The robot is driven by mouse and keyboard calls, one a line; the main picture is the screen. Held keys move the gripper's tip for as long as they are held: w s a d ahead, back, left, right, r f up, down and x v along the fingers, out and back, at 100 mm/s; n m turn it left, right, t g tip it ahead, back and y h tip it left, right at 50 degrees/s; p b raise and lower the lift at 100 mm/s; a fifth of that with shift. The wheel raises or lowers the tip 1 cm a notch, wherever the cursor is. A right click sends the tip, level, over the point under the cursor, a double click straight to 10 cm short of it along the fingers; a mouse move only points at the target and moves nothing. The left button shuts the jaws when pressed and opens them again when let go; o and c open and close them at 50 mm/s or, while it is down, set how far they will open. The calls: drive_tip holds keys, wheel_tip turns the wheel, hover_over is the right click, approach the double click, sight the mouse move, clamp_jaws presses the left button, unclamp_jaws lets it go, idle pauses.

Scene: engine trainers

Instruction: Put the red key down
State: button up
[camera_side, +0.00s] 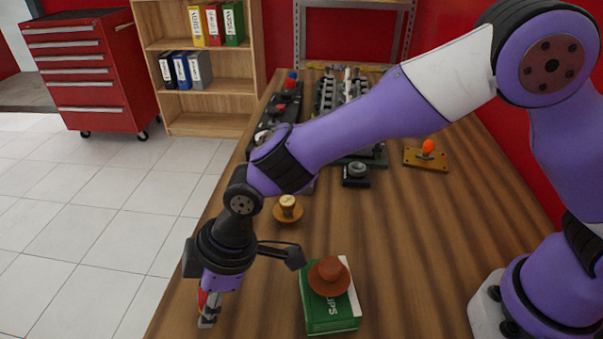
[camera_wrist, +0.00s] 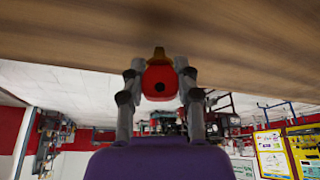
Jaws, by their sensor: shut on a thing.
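My gripper (camera_side: 208,318) points down at the near left part of the wooden table. It is shut on the red key (camera_side: 203,299), which shows only as a small red patch beside the fingers in the side view. In the wrist view the red key (camera_wrist: 159,82) sits between the two fingers of my gripper (camera_wrist: 160,88). I cannot tell whether the key touches the table.
A round wooden piece (camera_side: 288,210) lies farther back. Engine parts (camera_side: 340,93) and an orange-knobbed lever (camera_side: 428,147) are at the back. The table's left edge is close.

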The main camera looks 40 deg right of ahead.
drive_tip(key=shift+f, duration=0.3)
drive_tip(key=shift+f, duration=0.15)
drive_tip(key=o, duration=1)
drive_tip(key=v, duration=1.2)
drive_tip(key=d+r+m+t+h, duration=0.1)
drive_tip(key=d+r+m, duration=0.2)
drive_tip(key=d, duration=0.4)
drive_tip(key=d+r+m+t, duration=0.1)
drive_tip(key=d+r+m, duration=0.2)
drive_tip(key=d, duration=0.4)
drive_tip(key=s+d+m+h, duration=0.1)
drive_tip(key=s+d+m, duration=0.1)
drive_tip(key=d, duration=0.2)
drive_tip(key=s+d+m+t+h, duration=0.1)
drive_tip(key=s+d+m, duration=0.2)
drive_tip(key=d, duration=0.2)
drive_tip(key=s+d+m+h, duration=0.1)
drive_tip(key=s+d+m, duration=0.1)
drive_tip(key=d, duration=0.3)
drive_tip(key=shift+s+f+m+t, duration=0.3)
drive_tip(key=shift+f+t, duration=0.05)
drive_tip(key=shift+t, duration=0.05)
